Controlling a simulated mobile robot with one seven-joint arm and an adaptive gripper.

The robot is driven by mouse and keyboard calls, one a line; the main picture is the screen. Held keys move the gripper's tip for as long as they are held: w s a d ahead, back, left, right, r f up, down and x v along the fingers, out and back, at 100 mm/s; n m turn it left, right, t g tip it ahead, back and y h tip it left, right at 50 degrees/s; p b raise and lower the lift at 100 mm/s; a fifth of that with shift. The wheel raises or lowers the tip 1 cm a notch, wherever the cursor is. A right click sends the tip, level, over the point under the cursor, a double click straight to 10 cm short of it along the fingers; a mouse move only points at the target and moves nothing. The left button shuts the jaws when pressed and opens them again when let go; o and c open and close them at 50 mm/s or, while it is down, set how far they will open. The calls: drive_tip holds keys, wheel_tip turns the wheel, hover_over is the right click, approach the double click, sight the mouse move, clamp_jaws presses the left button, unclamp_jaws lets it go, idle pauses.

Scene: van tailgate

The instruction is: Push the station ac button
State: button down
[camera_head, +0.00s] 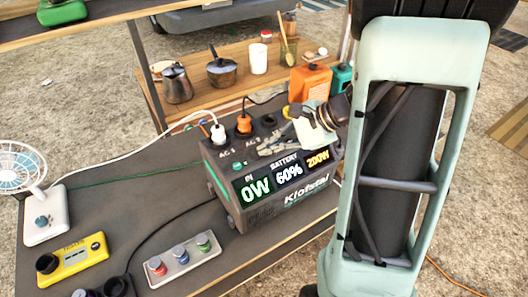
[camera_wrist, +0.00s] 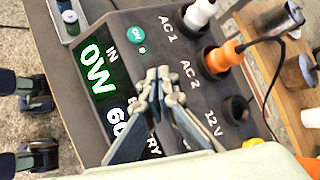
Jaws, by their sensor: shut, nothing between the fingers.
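The dark grey power station (camera_head: 305,212) stands on the table, its lit display reading 0W, 60% and 200W. On its sloped top, a small round teal button (camera_head: 238,165) sits above the 0W readout; it also shows in the wrist view (camera_wrist: 127,34), with a lit green dot beside it. My gripper (camera_head: 264,150) is over the station's top, to the right of the button in the head view. In the wrist view my gripper (camera_wrist: 162,76) is shut and empty, its fingertips a short way from the button. I cannot tell whether the fingertips touch the top.
A white plug (camera_head: 218,132) and an orange plug (camera_head: 243,124) stand in the AC sockets behind my gripper, with cables trailing. A fan (camera_head: 42,216), a yellow device (camera_head: 72,259) and a panel of coloured knobs (camera_head: 183,257) lie left. An orange container (camera_head: 309,82) stands behind.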

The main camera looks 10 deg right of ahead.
drive_tip(key=shift+r+p, duration=2.35)
drive_tip(key=shift+r, duration=0.7)
drive_tip(key=shift+f, duration=0.1)
